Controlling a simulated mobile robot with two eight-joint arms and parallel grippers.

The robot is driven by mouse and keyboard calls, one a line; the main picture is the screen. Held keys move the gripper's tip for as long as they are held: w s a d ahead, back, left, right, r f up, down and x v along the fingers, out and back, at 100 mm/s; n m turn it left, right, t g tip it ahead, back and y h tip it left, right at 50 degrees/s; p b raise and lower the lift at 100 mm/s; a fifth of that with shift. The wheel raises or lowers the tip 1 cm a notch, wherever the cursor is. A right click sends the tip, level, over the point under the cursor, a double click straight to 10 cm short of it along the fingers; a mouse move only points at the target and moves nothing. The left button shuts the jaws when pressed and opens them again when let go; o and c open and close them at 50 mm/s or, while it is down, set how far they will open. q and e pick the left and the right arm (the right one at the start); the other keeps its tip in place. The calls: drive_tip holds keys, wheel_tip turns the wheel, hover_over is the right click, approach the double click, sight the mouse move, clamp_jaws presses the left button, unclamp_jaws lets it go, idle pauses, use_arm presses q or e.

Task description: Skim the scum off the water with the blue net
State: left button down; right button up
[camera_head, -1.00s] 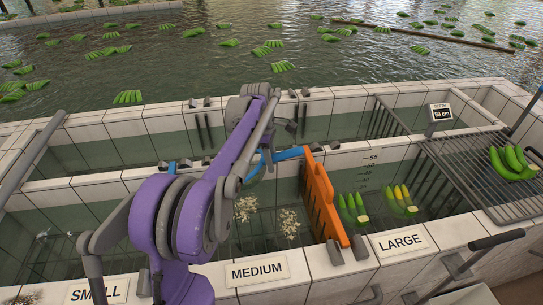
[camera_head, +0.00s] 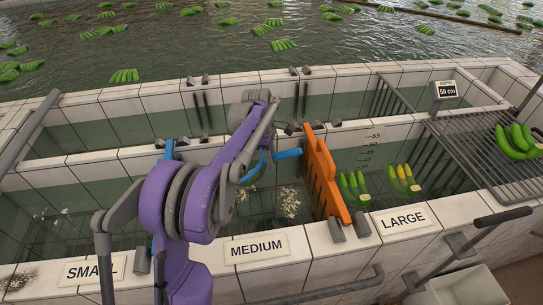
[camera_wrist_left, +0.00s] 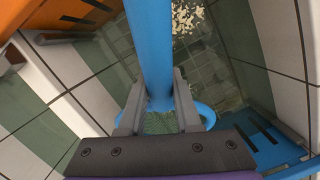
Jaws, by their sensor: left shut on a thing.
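My left gripper (camera_wrist_left: 157,100) is shut on the blue net's handle (camera_wrist_left: 150,50). In the wrist view the blue hoop (camera_wrist_left: 207,114) and part of its green mesh show beyond the fingers. In the head view a piece of the blue net (camera_head: 287,153) shows beside my purple arm, which hides most of the gripper. Pale scum (camera_head: 290,201) floats on the water of the MEDIUM compartment. A second scum patch (camera_head: 243,191) is partly hidden by my arm. In the wrist view scum (camera_wrist_left: 186,18) lies at the top, apart from the hoop. My right gripper is out of view.
An orange divider (camera_head: 323,172) stands right of the scum, and a blue divider (camera_head: 166,152) stands to the left. Green bananas (camera_head: 354,188) float in the LARGE compartment. A metal rack (camera_head: 470,140) is at the right. A speckled pale-brown patch (camera_head: 20,279) shows at the lower left.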

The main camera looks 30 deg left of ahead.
use_arm(q)
wheel_tip(320, 180, down, 14)
drive_tip(key=f+b, duration=0.1)
drive_tip(key=b, duration=0.6)
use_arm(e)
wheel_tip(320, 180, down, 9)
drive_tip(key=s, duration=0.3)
use_arm(q)
wheel_tip(320, 180, up, 16)
drive_tip(key=p, duration=0.7)
drive_tip(key=shift+r+p, duration=0.2)
drive_tip(key=shift+p, duration=0.2)
wheel_tip(320, 180, up, 8)
drive_tip(key=p, duration=0.2)
drive_tip(key=shift+f+p, duration=0.25)
drive_tip(key=shift+p, duration=0.1)
wheel_tip(320, 180, up, 2)
drive_tip(key=shift+r, duration=1.4)
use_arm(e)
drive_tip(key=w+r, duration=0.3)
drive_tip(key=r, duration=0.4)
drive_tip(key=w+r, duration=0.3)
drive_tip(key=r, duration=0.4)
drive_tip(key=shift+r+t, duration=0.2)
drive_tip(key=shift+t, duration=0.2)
